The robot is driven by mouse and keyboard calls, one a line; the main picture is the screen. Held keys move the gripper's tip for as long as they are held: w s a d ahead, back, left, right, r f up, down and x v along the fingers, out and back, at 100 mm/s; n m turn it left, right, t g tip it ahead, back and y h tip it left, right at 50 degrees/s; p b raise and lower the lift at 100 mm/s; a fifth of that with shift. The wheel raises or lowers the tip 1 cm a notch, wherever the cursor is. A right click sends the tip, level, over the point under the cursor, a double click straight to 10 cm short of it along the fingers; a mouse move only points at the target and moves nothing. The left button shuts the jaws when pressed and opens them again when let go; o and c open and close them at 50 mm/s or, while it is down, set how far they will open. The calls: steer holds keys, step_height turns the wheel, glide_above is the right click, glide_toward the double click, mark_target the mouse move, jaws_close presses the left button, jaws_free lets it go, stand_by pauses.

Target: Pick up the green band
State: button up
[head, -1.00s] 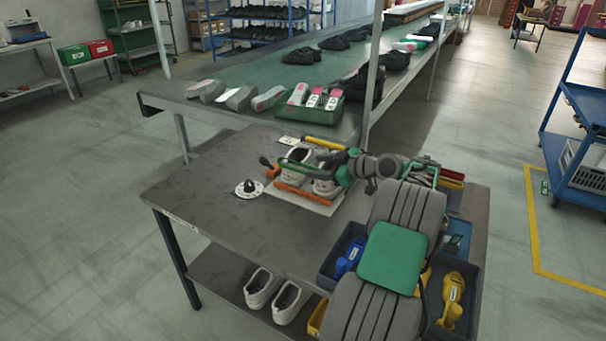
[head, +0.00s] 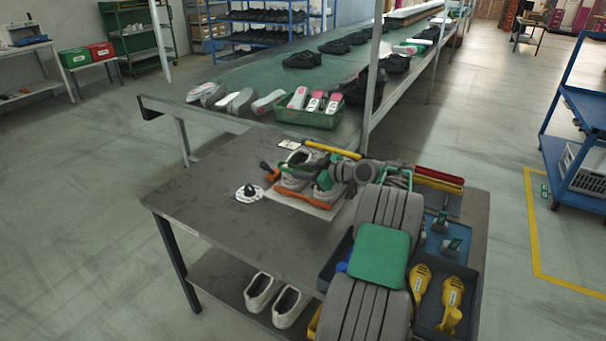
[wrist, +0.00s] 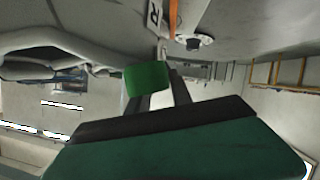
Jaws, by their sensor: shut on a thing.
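My gripper (head: 294,168) is low over a pair of pale shoes (head: 293,180) on a light board on the table. In the wrist view a small bright green block, which looks like part of the green band (wrist: 147,78), sits at the tips of my shut fingers. The rest of the band is hidden by the fingers, and I cannot tell in the head view whether it touches the shoes. An orange band (head: 293,196) lies along the near side of the shoes. A yellow band (head: 333,148) lies behind them.
A white disc with a black knob (head: 249,193) stands left of the board. Red (head: 438,174) and yellow bars lie at the table's right. A bin of yellow tools (head: 452,300) is at the front right. The table's left is clear.

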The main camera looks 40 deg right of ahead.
jaws_close()
steer(key=shift+r, duration=0.1)
